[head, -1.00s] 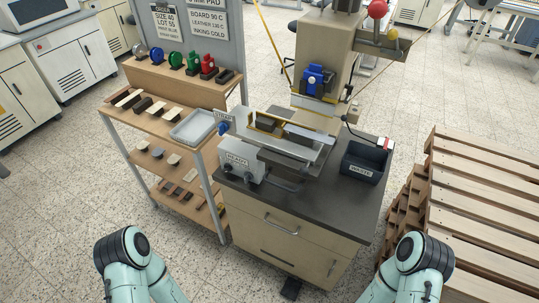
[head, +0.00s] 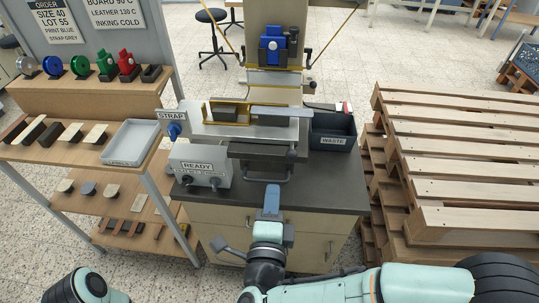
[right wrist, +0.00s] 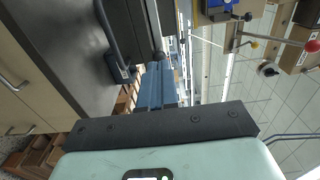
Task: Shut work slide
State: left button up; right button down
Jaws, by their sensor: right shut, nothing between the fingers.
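The work slide (head: 262,151) is a dark flat plate at the front of the stamping press, in the middle of the head view. Its bar handle (head: 267,180) sticks out toward me over the cabinet top. My right gripper (head: 272,190) has blue fingers, shut and empty, pointing at the handle from the front. In the right wrist view the fingers (right wrist: 157,82) are together beside the dark handle bar (right wrist: 113,45). I cannot tell whether they touch it. My left gripper is out of view.
The grey box marked READY (head: 200,166) stands left of the slide, and the WASTE bin (head: 333,132) stands right. A shelf with a grey tray (head: 130,141) is at left. Wooden pallets (head: 455,170) are stacked at right. The cabinet top (head: 320,190) is clear at front right.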

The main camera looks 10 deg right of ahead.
aim_at(280, 140)
jog(key=p+x, duration=0.1)
jog(key=x, duration=1.2)
jog(key=shift+d, duration=0.2)
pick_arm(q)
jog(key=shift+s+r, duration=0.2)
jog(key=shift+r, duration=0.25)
pick_arm(e)
jog(key=shift+w, duration=0.35)
jog(key=shift+d, duration=0.1)
